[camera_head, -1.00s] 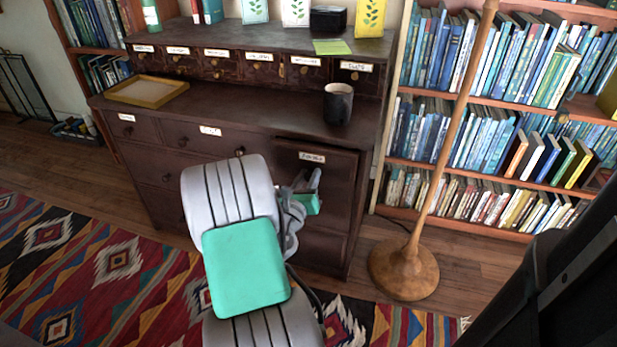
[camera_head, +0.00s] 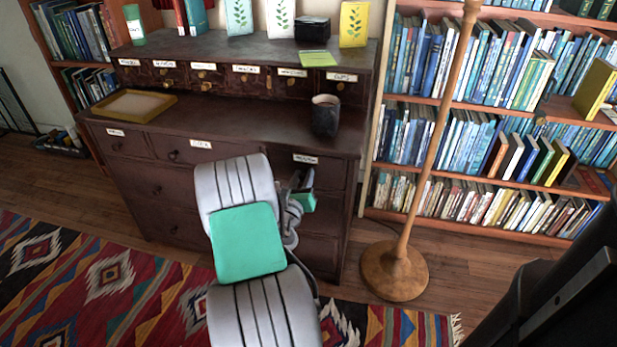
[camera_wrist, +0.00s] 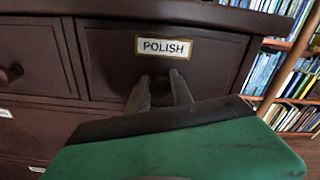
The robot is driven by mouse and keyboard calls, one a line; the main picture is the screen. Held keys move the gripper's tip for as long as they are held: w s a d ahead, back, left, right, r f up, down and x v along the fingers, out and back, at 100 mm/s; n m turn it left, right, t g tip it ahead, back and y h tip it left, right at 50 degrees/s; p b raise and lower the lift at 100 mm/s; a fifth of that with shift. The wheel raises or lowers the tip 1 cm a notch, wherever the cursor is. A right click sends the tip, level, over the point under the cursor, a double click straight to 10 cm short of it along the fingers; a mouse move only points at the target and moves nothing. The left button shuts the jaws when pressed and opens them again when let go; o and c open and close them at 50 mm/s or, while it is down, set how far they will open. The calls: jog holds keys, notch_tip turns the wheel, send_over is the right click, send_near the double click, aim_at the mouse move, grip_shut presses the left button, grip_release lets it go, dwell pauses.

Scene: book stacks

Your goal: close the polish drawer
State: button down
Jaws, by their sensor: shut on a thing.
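The polish drawer (camera_wrist: 110,65) is the top right drawer of the dark wooden chest, and its label reads POLISH in the wrist view. It also shows in the head view (camera_head: 328,174), where its front looks flush or nearly flush with the chest. My gripper (camera_wrist: 160,88) is at the middle of the drawer front, below the label, with its fingers shut on the drawer's knob (camera_wrist: 160,80). The fingers partly hide the knob. In the head view my gripper (camera_head: 303,182) is partly covered by my arm.
A dark mug (camera_head: 325,117) stands on the chest top above the drawer. A wooden tray (camera_head: 134,103) lies at the left. A wooden lamp stand (camera_head: 395,270) is close on the right, before the bookshelves (camera_head: 475,185). A patterned rug (camera_head: 90,275) covers the floor in front.

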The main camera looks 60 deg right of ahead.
jog(key=shift+d+r, duration=0.15)
jog(key=c, duration=1.2)
grip_release()
jog(key=shift+o, duration=0.5)
jog(key=shift+a, duration=0.35)
jog(key=v, duration=0.7)
jog(key=shift+a, duration=0.1)
